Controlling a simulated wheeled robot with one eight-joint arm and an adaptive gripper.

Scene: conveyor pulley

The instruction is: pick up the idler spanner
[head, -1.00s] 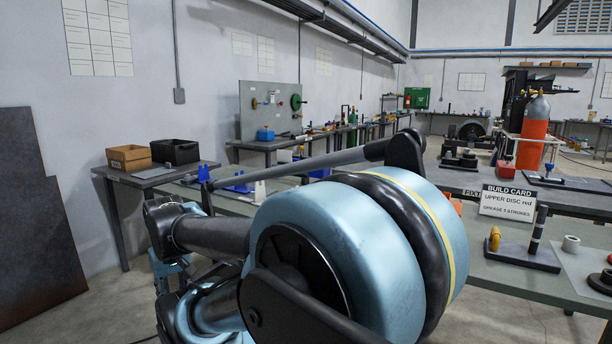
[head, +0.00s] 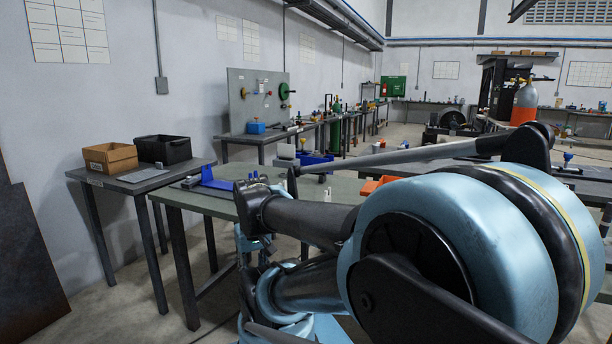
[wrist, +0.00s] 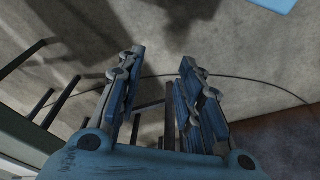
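I cannot make out the idler spanner for certain in either view. A green-topped workbench (head: 330,190) stands in front of me in the head view, with a blue bracket-like piece (head: 212,180) on a dark flat base at its left end. My arm covers the right part of this bench. My gripper (wrist: 161,60) shows in the wrist view with its two blue fingers apart and nothing between them. It points at bare concrete floor. In the head view my gripper is not clearly seen.
A small side table (head: 150,183) at left holds a cardboard box (head: 110,158) and a black bin (head: 164,149). A pegboard (head: 240,98) stands behind. A rusty plate (head: 25,270) leans at far left. A thin cable (wrist: 235,78) crosses the floor in the wrist view.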

